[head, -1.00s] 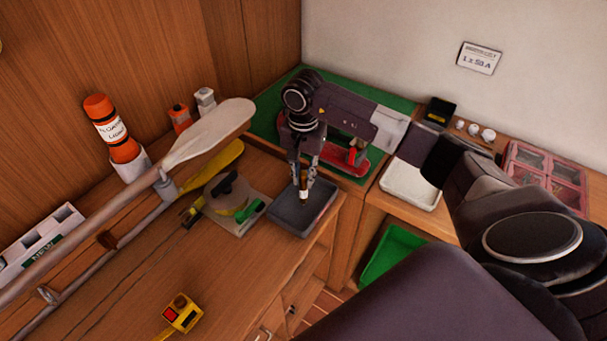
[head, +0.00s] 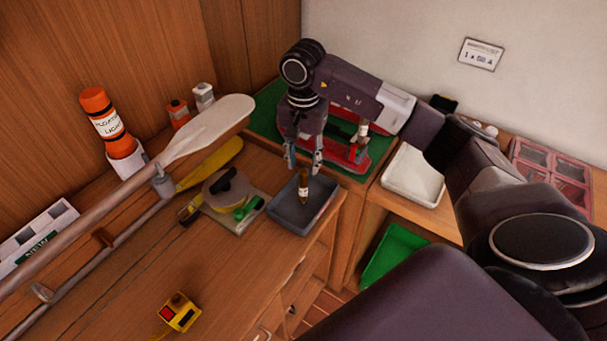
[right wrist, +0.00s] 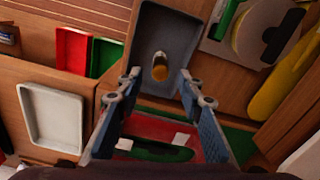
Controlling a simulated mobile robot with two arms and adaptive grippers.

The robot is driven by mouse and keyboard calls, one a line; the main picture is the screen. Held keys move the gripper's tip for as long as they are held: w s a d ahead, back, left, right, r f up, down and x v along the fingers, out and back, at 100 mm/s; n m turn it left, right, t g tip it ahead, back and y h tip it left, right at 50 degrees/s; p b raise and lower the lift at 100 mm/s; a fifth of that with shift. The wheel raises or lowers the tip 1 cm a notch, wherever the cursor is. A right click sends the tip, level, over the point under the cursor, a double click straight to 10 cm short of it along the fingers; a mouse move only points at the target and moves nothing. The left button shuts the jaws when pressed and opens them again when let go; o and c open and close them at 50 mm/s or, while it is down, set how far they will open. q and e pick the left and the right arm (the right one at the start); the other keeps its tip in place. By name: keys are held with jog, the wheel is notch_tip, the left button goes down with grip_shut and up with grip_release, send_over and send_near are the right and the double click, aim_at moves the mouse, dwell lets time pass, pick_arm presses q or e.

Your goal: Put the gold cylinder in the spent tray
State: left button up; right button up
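The gold cylinder (head: 303,190), with a pale band, is in the dark grey tray (head: 285,222) on the wooden counter and looks roughly upright. The right wrist view shows the cylinder (right wrist: 160,67) nearly end-on inside the grey tray (right wrist: 150,25). My right gripper (head: 303,163) is above the cylinder, pointing down, with its fingers apart and empty. In the right wrist view the fingers (right wrist: 158,82) have a clear gap between them. No label shows on the grey tray. My left gripper is not in view.
A white tray (head: 413,185) and a green tray (head: 394,253) are to the right. A red holder (head: 345,150) with a small banded cylinder (head: 362,131) stands behind the gripper.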

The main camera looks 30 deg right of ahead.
notch_tip(320, 180, up, 6)
jog(key=shift+b, duration=0.9)
jog(key=shift+r, duration=0.8)
